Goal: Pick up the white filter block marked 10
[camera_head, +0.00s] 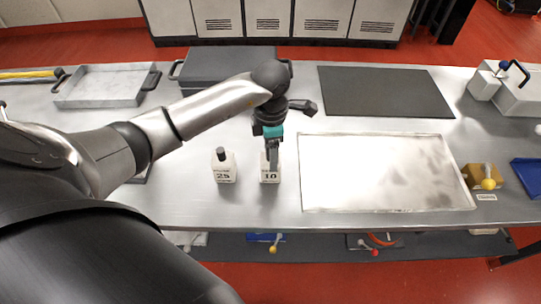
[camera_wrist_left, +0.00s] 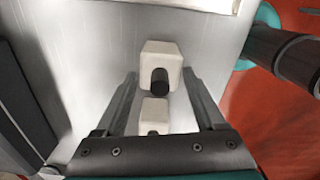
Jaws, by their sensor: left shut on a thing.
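The white block marked 10 (camera_head: 270,177) is upright at the middle of the metal table, its top partly hidden by my gripper. My left gripper (camera_head: 272,158) points down from above and is shut on this block. In the left wrist view the block (camera_wrist_left: 153,54), with its dark knob, is between the fingertips (camera_wrist_left: 160,75). I cannot tell whether its base touches the table. A similar white block marked 25 (camera_head: 223,170), with a dark knob, stands just to the left. It appears smaller below the held block in the wrist view (camera_wrist_left: 153,112). My right gripper is not in view.
A light framed panel (camera_head: 385,170) lies right of block 10. A dark mat (camera_head: 385,92) lies behind it. A grey tray (camera_head: 105,87) and a dark case (camera_head: 215,66) are at the back left. A yellow-brown block (camera_head: 481,176) stands at the right.

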